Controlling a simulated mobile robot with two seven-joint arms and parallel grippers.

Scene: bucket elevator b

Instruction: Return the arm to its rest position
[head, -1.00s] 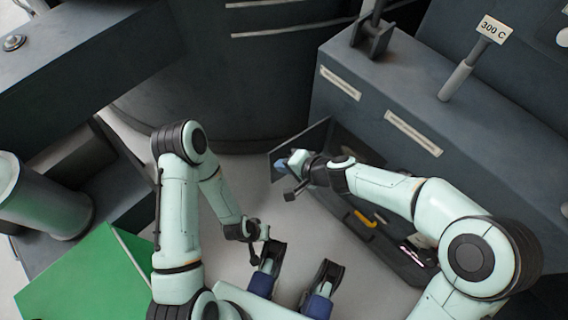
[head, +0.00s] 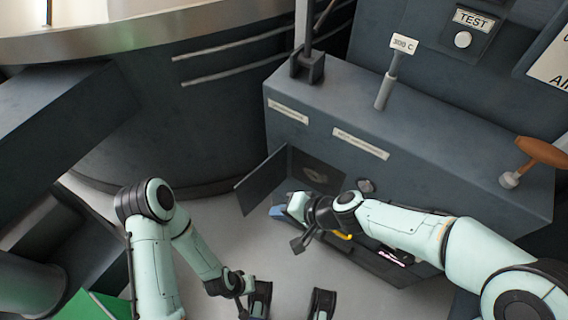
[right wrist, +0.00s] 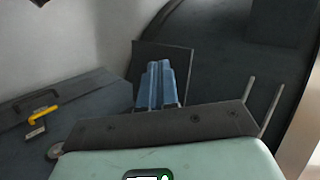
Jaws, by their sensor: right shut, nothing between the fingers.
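My right arm comes in from the right in the head view, bent at the elbow. Its gripper (head: 280,211) has blue fingers and is in front of and below the small open door (head: 264,181) of the dark cabinet. In the right wrist view the blue fingers (right wrist: 156,84) are together with nothing between them, and the door panel (right wrist: 150,55) shows behind them. My left arm is folded at the left, with its hand (head: 240,290) low in the head view.
The dark cabinet (head: 440,150) carries a lever marked 300 C (head: 386,92) and an orange-handled lever (head: 541,152). A dark case (head: 366,262) with a yellow handle lies below my right forearm. A large round tank (head: 190,110) stands behind. Light floor is clear between the arms.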

